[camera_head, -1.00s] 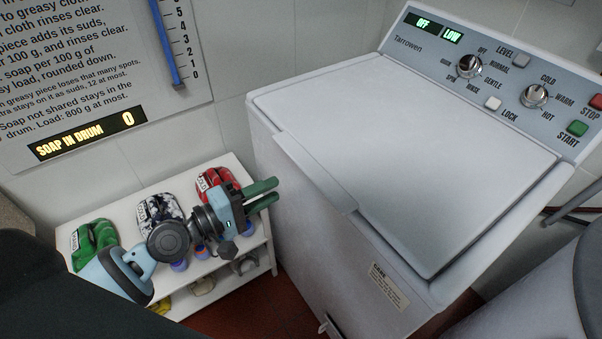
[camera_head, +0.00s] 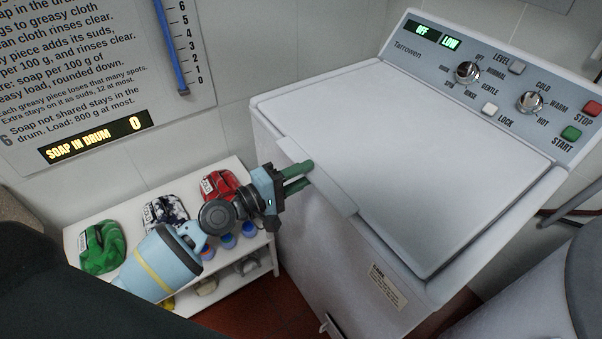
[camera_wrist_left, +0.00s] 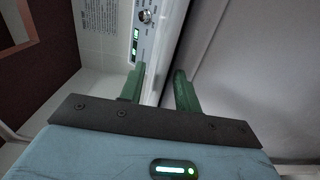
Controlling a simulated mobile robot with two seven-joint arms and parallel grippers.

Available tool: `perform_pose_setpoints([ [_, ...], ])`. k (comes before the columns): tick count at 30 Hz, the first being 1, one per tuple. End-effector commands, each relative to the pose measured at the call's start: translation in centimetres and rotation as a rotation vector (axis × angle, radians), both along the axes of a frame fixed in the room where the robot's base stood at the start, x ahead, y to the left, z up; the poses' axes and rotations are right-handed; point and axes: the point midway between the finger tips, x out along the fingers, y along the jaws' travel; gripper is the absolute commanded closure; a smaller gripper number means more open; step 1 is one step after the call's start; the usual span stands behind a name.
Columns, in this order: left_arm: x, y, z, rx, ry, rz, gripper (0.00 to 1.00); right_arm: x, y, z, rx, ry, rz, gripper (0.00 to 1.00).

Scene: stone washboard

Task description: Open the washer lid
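The white washer lid (camera_head: 420,150) lies shut on top of the washer (camera_head: 330,265). A raised handle strip (camera_head: 322,180) runs along the lid's left edge. My left gripper (camera_head: 306,174) is at this strip, its two green fingers apart and pointing right. In the left wrist view the open fingers (camera_wrist_left: 160,90) stand on either side of a pale edge of the washer. I cannot tell whether they touch it. My right gripper is not in view.
A white shelf (camera_head: 262,250) with folded red, patterned and green cloths and small blue pots stands left of the washer. The control panel (camera_head: 500,90) reads OFF and LOW. A grey rounded object (camera_head: 540,290) is at lower right.

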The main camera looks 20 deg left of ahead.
Motion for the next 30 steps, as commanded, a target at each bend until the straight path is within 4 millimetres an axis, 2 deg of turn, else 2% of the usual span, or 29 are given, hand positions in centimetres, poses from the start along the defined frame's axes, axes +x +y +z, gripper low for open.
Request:
perform_pose_setpoints([
  [8, 0.13, -0.11, -0.10, 0.001, 0.002, 0.000, 0.67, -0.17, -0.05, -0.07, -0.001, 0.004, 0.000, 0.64],
  [16, 0.12, -0.09, -0.08, 0.001, 0.001, 0.000, 1.00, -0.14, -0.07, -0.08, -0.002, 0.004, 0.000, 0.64],
  [26, 0.17, -0.08, -0.01, 0.001, 0.001, 0.000, 1.00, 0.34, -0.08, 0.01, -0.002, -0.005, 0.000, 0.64],
  [30, 0.62, -0.07, 0.61, 0.000, -0.001, 0.001, 1.00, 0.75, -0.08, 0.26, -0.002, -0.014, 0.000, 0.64],
])
